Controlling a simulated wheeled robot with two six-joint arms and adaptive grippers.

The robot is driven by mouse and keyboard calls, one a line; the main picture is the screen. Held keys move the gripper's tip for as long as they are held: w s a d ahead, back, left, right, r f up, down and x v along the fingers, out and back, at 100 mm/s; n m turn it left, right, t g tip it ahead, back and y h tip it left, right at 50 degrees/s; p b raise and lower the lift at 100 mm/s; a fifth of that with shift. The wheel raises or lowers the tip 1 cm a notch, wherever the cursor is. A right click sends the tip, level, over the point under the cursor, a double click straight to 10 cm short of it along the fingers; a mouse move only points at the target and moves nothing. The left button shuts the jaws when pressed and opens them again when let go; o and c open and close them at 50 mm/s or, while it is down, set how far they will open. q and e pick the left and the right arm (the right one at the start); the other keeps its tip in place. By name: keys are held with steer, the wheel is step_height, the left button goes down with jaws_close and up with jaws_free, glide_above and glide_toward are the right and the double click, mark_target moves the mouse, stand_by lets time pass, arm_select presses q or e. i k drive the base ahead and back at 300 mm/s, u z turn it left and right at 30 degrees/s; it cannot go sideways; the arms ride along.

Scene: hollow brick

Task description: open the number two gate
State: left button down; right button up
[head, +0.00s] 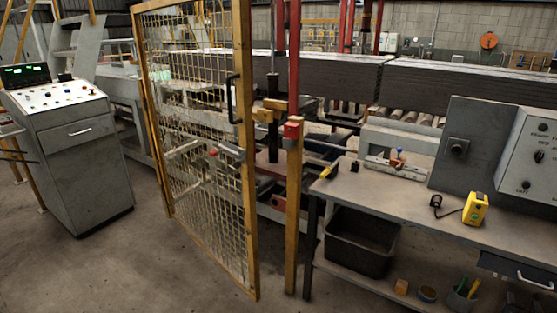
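A yellow-framed wire mesh gate (204,130) stands upright left of the middle of the head view. A black pull handle (233,100) is on its right edge. A yellow post (292,220) stands to the right, with a red and grey box (292,130) on it. A narrow gap shows between the gate's edge and the post. Yellow latch parts (266,112) show at this gap; I cannot tell if they are engaged. A small red-ended lever (213,152) shows at the mesh. I can read no gate number. Neither of my grippers is in view.
A grey control console (66,150) stands at the left. A workbench (400,195) at the right holds a yellow device (475,208) and a grey control box (500,150); a black bin (362,240) sits beneath. The concrete floor in front of the gate is clear.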

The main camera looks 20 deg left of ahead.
mark_target(240, 8)
steer(key=z, duration=0.45)
steer(key=i, duration=1.8)
steer(key=u, duration=0.8)
